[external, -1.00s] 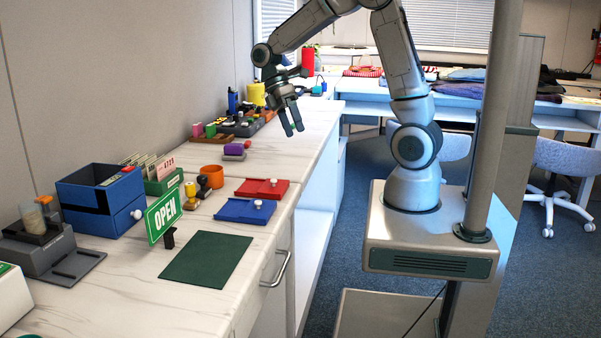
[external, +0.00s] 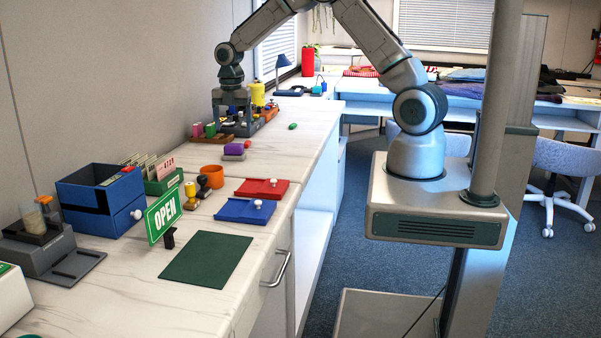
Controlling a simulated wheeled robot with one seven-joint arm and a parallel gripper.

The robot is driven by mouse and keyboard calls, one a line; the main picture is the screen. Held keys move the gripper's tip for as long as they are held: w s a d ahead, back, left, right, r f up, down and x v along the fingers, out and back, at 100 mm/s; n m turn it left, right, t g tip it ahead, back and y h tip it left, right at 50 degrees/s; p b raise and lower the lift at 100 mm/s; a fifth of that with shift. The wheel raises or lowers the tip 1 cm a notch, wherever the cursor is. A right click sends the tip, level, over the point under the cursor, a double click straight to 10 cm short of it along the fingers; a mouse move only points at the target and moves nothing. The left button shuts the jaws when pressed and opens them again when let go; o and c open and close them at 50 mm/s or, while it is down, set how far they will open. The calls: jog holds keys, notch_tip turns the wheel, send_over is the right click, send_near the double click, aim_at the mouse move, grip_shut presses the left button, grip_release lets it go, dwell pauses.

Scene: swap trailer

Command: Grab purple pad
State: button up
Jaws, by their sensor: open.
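A purple pad (external: 233,149) with a rounded top lies on the white counter, on or against a flat grey piece (external: 233,157). My gripper (external: 232,120) points down over the cluster of coloured items behind the pad, farther along the counter. Its jaws are open and straddle or stand in front of some of these items; I cannot tell whether they touch anything. The purple pad is outside the jaws and in clear view.
Pink and green blocks (external: 203,130) stand left of my gripper, a yellow cylinder (external: 257,94) behind it. A small green piece (external: 292,126) lies alone to the right. The counter right of the pad is clear.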

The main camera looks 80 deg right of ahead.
aim_at(234, 144)
jog(key=f, duration=0.7)
jog(key=shift+a+f+p, duration=0.2)
jog(key=shift+f+p, duration=0.05)
jog(key=shift+p, duration=0.15)
jog(key=shift+c, duration=0.3)
jog(key=c, duration=1)
